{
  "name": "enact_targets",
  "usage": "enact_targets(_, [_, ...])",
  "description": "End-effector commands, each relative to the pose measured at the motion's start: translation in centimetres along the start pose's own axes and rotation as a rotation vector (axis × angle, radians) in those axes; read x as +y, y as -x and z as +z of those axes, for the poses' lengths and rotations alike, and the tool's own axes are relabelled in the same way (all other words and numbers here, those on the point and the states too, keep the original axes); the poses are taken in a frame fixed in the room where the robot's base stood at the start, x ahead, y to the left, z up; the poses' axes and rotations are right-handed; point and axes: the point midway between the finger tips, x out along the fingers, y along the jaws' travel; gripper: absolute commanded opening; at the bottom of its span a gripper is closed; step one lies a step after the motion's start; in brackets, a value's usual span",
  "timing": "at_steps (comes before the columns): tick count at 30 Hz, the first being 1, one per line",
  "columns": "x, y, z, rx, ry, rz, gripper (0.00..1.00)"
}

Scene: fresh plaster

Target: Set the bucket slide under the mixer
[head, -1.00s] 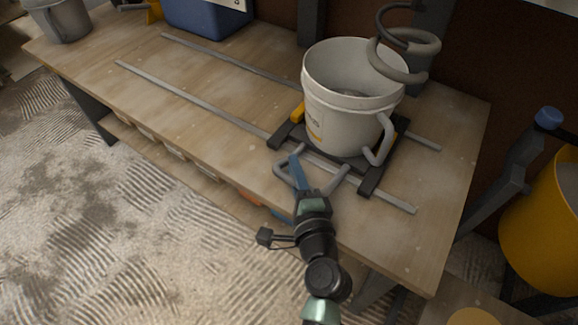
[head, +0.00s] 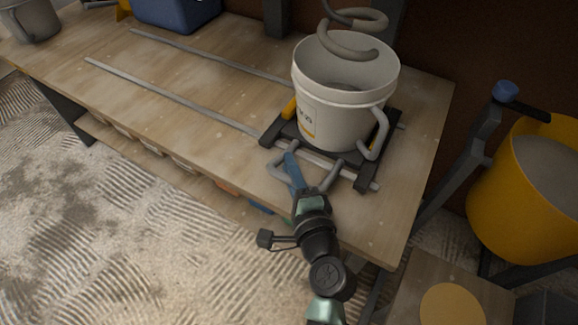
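The bucket slide is a dark frame (head: 271,134) on two grey rails on the workbench. A white bucket (head: 325,125) with a pale side handle stands upright on it, with some grey contents visible inside.
The rails (head: 150,92) run left along the clear bench top (head: 215,85). A blue crate (head: 175,12) and a grey bucket (head: 32,20) stand at the back left. A yellow drum (head: 510,205) on a dark stand is right of the bench. Dark posts rise behind.

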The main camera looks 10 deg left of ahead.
Motion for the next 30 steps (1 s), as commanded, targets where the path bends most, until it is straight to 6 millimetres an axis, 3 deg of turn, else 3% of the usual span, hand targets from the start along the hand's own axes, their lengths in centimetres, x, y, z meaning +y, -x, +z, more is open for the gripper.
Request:
enact_targets(1, [0.2, 0.2, -0.4, 0.01, -0.001, 0.003, 0.33])
enact_targets(4, [0.2, 0.2, -0.3, 0.008, -0.001, 0.002, 0.51])
enact_targets(13, [0.1, 0.1, -0.1, 0.004, 0.0, 0.001, 0.52])
enact_targets(17, [0.0, 1.0, -0.2, 0.006, 0.0, 0.001, 0.52])
enact_targets(30, [0.1, 9.9, -0.2, 0.008, -0.002, 0.005, 0.52])
